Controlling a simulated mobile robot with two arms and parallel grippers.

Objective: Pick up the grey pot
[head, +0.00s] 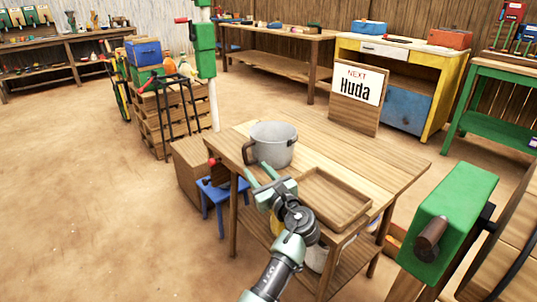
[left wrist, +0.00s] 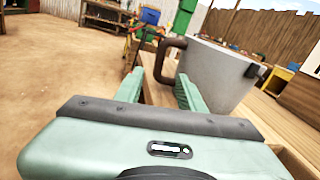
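The grey pot (head: 273,145) stands upright on the wooden table, near its back left, with a dark handle (head: 248,152) on its left side. In the left wrist view the pot (left wrist: 215,75) fills the upper right, and its brown handle (left wrist: 168,60) lies just ahead of my fingers. My left gripper (head: 261,174) is in front of the pot, near the handle side. Its two fingers (left wrist: 158,92) are apart with nothing held between them. Whether the right finger touches the pot cannot be told. My right gripper is not in view.
A shallow wooden tray (head: 333,200) lies on the table (head: 400,165) right of my gripper. A blue stool (head: 212,205) stands at the table's left. A green box with a brown knob (head: 450,222) stands at the right. The sandy floor at left is open.

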